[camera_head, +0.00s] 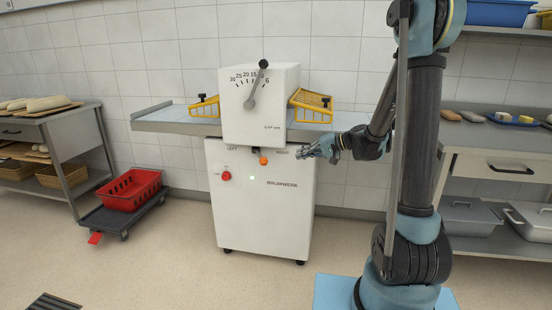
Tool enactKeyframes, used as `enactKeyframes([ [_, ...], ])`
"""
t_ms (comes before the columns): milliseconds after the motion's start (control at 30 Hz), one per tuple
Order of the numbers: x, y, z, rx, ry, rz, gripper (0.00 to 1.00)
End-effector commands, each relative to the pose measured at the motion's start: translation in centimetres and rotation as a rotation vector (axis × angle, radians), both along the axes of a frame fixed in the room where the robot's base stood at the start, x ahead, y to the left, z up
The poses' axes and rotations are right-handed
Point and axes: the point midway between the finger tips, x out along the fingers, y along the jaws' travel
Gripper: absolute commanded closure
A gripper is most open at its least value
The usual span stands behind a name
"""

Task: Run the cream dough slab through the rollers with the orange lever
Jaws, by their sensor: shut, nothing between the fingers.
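The white dough sheeter (262,195) stands against the tiled wall. The orange lever (263,160) sticks out on its front, under the head, between the LEFT and RIGHT labels. The rollers are hidden inside the head (262,115). I see no cream dough slab on the visible parts of the beds.
A thickness dial with a black-knobbed handle (257,85) is on the head. Yellow guards flank it at left (204,106) and right (311,98). A red crate (131,190) sits on a dolly. Floor in front is clear.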

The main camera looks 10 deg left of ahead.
Motion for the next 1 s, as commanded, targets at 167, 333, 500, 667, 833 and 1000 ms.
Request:
enactKeyframes([
  [167, 2.1, 1.8, -1.0, 0.09, 0.0, 0.009, 1.0],
  [333, 3.0, 2.7, -1.4, 0.139, 0.001, 0.013, 1.0],
  [500, 3.3, 3.2, -1.6, 0.152, 0.0, 0.015, 1.0],
  [667, 3.5, 4.9, -2.1, 0.151, 0.001, 0.017, 1.0],
  [833, 3.9, 7.6, -2.8, 0.15, 0.001, 0.017, 1.0],
  [1000, 4.2, 10.1, -3.5, 0.15, 0.001, 0.017, 1.0],
])
